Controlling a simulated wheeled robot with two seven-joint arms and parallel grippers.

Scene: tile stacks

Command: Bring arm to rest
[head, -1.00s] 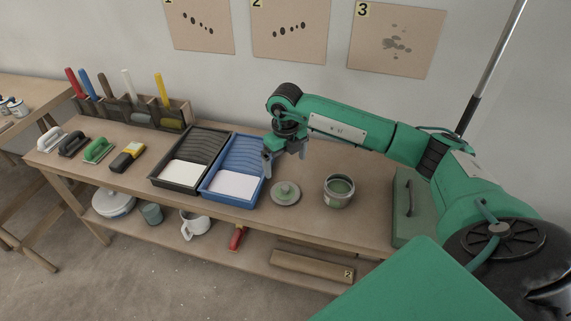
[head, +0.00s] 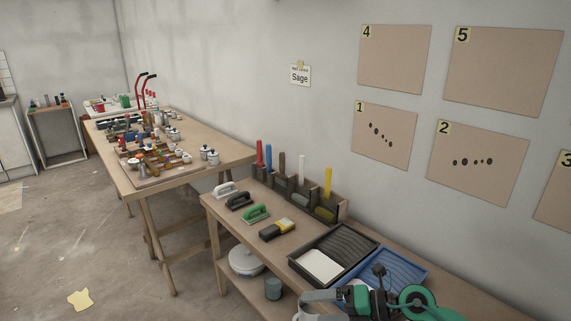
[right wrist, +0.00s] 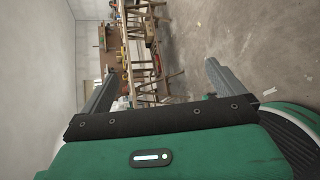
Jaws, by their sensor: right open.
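My right arm (head: 415,297) shows at the bottom right of the head view, cut off by the lower edge. Its gripper is in front of the blue paint tray and partly hides it. In the right wrist view my right gripper (right wrist: 160,72) is open, its two grey fingers wide apart with nothing between them. Beyond them are the floor and benches, seen turned sideways. My left gripper is in neither view.
A blue tray (head: 399,270) and black tray (head: 364,246) lie on the near bench. A cluttered table (head: 125,178) is farther left. The floor (head: 60,235) at left is mostly clear.

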